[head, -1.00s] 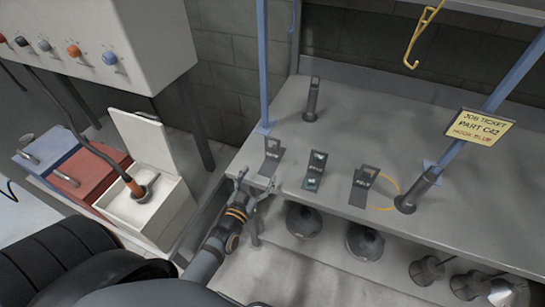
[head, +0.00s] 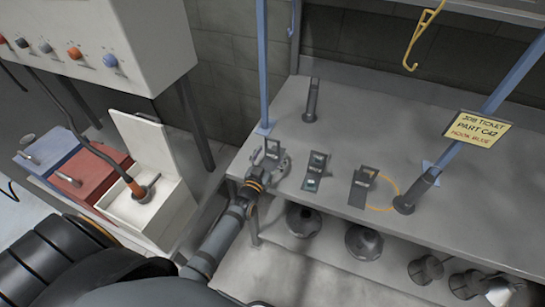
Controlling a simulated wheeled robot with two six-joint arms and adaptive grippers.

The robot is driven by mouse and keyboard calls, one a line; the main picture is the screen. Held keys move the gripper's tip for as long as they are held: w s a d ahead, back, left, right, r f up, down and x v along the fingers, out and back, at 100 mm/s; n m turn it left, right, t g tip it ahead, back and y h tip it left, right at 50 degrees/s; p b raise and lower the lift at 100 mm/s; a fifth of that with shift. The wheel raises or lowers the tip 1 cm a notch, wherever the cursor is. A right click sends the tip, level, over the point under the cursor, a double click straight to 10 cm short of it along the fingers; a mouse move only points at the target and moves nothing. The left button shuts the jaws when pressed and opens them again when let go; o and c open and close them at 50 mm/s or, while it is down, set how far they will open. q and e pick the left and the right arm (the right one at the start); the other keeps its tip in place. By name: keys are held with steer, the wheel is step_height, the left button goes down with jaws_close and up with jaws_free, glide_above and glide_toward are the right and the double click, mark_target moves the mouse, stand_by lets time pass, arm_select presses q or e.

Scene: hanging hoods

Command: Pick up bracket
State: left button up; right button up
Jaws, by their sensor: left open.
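Three small dark angled brackets stand in a row along the front of the grey bench: a left one (head: 271,149), a middle one (head: 316,171) and a right one (head: 362,187). Their labels are too small to read. My left gripper (head: 272,163) is open at the left bracket, with its fingers spread around the bracket's lower part. Whether they touch it I cannot tell. A yellow job ticket (head: 477,130) reads "PART C42" and "HOOK BLUE". My right gripper is not in view.
The bench (head: 340,125) has blue posts and an upright dark piece (head: 311,100) at the back. A yellow hook (head: 423,38) and a blue hook (head: 292,16) hang above. An open white bin (head: 170,215) stands left.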

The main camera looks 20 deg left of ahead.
arm_select(q)
steer(key=shift+s, duration=0.15)
steer(key=shift+c, duration=1.2)
jaws_close()
steer(key=shift+r, duration=0.1)
steer(key=shift+r+p, duration=0.5)
steer(key=shift+r, duration=0.05)
step_height(320, 180, up, 3)
steer(key=p, duration=0.2)
steer(key=shift+f+p, duration=0.15)
steer(key=shift+p, duration=0.2)
steer(key=s+d+r+p, duration=0.5)
steer(key=s+r+p, duration=0.4)
steer(key=s+p, duration=0.3)
steer(key=shift+s+d+r+p, duration=0.2)
steer(key=shift+s+p, duration=0.1)
steer(key=shift+p, duration=0.45)
